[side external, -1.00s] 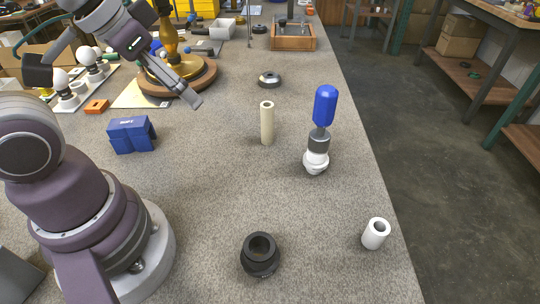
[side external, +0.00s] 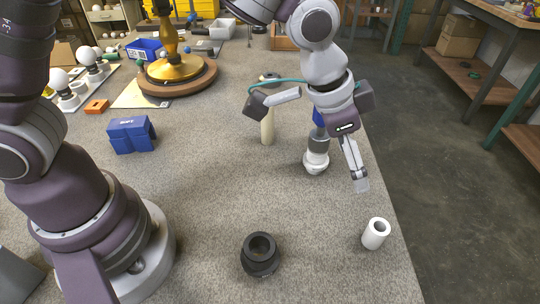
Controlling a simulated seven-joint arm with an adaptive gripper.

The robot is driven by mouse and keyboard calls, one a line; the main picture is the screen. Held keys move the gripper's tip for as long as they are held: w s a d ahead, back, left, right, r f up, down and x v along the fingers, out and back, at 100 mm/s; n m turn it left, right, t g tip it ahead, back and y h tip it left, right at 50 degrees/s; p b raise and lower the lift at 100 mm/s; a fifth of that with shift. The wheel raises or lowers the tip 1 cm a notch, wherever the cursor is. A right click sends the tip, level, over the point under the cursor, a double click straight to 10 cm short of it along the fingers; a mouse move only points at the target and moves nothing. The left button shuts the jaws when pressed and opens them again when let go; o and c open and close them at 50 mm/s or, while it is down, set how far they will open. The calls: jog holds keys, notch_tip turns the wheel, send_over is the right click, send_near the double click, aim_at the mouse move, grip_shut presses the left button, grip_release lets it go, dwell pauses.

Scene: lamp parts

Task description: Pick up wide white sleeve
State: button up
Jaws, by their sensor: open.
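A white and grey part with a blue top (side external: 316,153) stands behind the sleeve, partly covered by my arm. A cream tube (side external: 267,128) stands left of it. A black ring-shaped part (side external: 260,255) sits at the front. The table between black part and sleeve is clear.

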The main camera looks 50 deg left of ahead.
jog(key=m, duration=0.1)
send_over(375, 226)
jog(key=s+a, duration=0.2)
notch_tip(375, 226, down, 5)
jog(key=shift+h, duration=0.3)
jog(key=x, duration=0.9)
jog(key=shift+f, duration=0.1)
jog(key=c, duration=1.1)
